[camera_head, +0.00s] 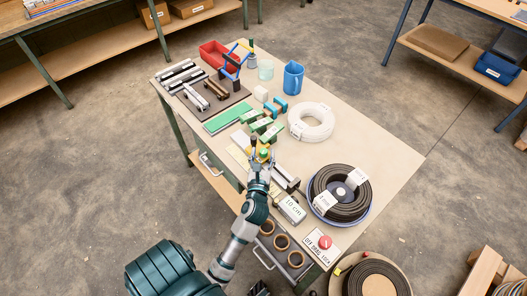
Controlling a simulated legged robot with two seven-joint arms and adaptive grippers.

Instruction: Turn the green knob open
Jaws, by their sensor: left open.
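My left arm comes in from the bottom left, and its gripper (262,151) is over the near long side of the table. Its fingers are open. A small green knob (264,154) shows between or just behind the fingers, with a bit of yellow or orange beside it. I cannot tell whether the fingers touch the knob. The gripper hides much of the knob's mount. My right gripper is not in view.
On the table (385,150) stand a white coil (311,121), a dark cable coil (340,207), green-topped blocks (262,127), a blue jug (293,77) and a red bin (216,55). A red button (325,242) sits at the near corner. The table's right side is mostly clear.

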